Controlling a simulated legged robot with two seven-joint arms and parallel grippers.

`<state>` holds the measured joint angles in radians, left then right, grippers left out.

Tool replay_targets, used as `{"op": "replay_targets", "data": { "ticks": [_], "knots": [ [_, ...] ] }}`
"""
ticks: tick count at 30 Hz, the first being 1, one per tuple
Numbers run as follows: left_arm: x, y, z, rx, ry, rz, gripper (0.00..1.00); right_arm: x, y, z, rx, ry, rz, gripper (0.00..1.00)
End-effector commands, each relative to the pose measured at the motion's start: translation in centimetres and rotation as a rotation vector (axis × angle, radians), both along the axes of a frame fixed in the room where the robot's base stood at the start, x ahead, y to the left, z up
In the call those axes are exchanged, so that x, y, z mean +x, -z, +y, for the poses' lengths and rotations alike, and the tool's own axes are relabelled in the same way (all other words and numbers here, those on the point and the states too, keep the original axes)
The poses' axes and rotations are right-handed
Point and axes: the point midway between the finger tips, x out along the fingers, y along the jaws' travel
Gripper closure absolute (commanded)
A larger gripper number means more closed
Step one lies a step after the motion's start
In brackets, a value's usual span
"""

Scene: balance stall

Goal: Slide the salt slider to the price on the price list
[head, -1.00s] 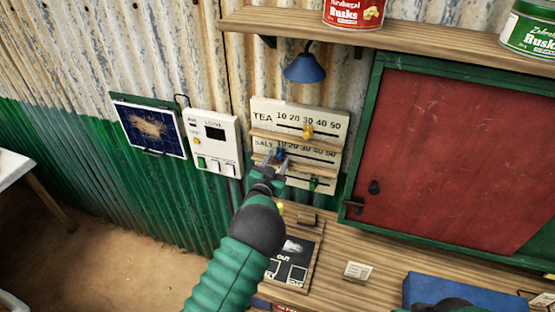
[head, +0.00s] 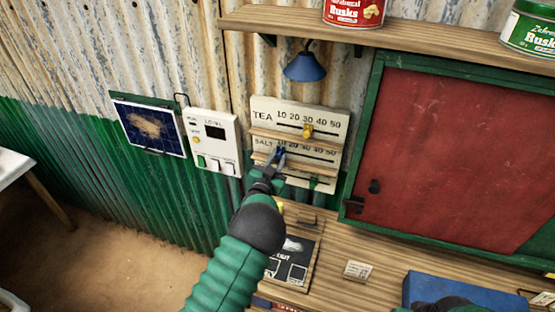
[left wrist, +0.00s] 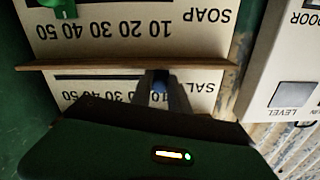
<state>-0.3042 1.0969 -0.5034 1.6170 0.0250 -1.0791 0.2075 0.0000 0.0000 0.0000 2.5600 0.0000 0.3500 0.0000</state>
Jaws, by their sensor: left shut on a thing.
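The price board (head: 340,118) on the wall has rows marked TEA, SALT and, in the left wrist view, SOAP, each with numbers 10 to 50. The blue salt slider (head: 281,152) is near the 10 of the SALT row. My left gripper (head: 277,159) is shut on it and hides part of it. In the left wrist view the board is upside down, and the fingers (left wrist: 166,92) reach the SALT slot by the 10.
The orange tea slider (head: 307,131) is near 30. The green soap slider (head: 314,182) sits below; it also shows in the left wrist view (left wrist: 62,8). Thin wooden ledges (left wrist: 110,65) separate the rows. A switch panel (head: 212,133) is left, a blue lamp (head: 305,66) above.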

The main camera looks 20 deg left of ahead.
Motion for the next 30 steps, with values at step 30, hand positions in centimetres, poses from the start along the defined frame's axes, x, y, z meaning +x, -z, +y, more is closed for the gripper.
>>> {"op": "replay_targets", "data": {
  "ticks": [30],
  "knots": [
    [-0.1,0.5,-4.8,-0.002,0.005,-0.003,1.0,0.0,2.4,0.0,0.0,0.0,0.0,1.0]
  ]
}}
